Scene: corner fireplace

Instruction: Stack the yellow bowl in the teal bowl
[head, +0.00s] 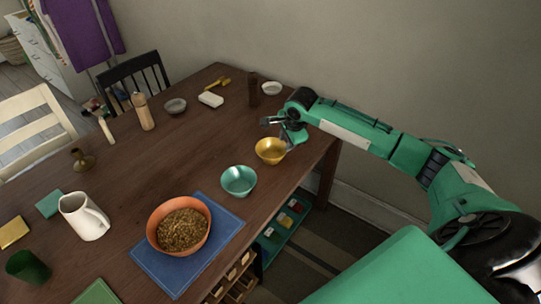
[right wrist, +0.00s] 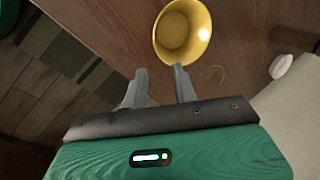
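The yellow bowl (head: 270,151) stands upright on the wooden table near its right edge. The teal bowl (head: 238,181) stands empty on the table, nearer to me and a little to the left, apart from the yellow bowl. My right gripper (head: 279,132) is at the far side of the yellow bowl. In the right wrist view its two fingers (right wrist: 161,80) are apart with nothing between them. The yellow bowl (right wrist: 183,33) shows just beyond the right fingertip there; I cannot tell whether they touch. My left gripper is out of view.
An orange bowl of brown grain (head: 180,226) sits on a blue mat (head: 160,264), left of the teal bowl. A white pitcher (head: 84,215) stands further left. A dark brown cylinder (head: 254,90) and a white dish (head: 272,88) stand behind my right gripper. The table's middle is clear.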

